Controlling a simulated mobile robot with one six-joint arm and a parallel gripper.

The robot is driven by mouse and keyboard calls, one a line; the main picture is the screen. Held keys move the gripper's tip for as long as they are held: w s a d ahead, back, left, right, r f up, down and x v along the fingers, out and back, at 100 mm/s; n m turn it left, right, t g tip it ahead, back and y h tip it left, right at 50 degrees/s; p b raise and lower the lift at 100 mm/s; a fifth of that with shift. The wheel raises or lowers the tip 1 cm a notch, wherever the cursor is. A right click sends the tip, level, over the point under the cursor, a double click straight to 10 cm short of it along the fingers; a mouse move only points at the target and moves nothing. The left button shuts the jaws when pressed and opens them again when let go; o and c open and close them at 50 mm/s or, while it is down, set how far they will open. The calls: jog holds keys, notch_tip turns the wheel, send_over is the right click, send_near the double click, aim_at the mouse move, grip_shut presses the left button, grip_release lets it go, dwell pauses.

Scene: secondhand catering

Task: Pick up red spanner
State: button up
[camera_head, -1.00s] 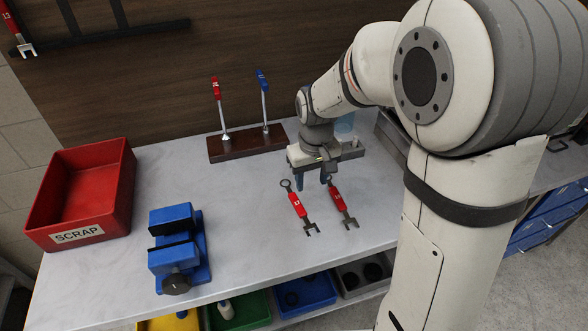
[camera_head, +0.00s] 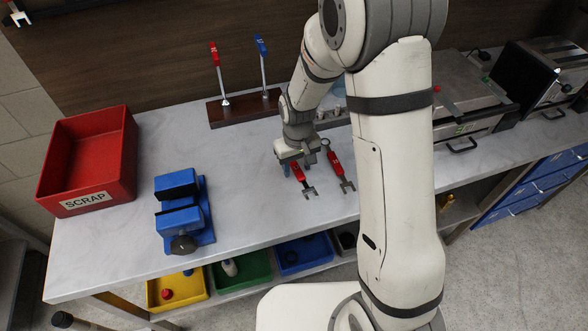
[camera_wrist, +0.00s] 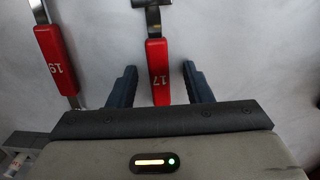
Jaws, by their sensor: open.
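Two red-handled spanners lie on the grey worktop. The one marked 17 (camera_head: 298,173) is on the left in the head view, partly hidden by my gripper. In the wrist view the 17 spanner (camera_wrist: 158,72) runs between my fingers, its fork end toward the top. The one marked 19 (camera_head: 336,166) lies to its right in the head view and also shows at the left of the wrist view (camera_wrist: 56,60). My gripper (camera_head: 290,170) is open over the 17 spanner. Its blue fingers (camera_wrist: 159,72) stand either side of the red handle with gaps.
A blue vise (camera_head: 183,219) and red SCRAP bin (camera_head: 88,188) stand left. A wooden stand (camera_head: 217,112) with a red and a blue upright tool is behind. Machines (camera_head: 465,110) stand right. The worktop between vise and spanners is clear.

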grip_shut()
dwell(0.5)
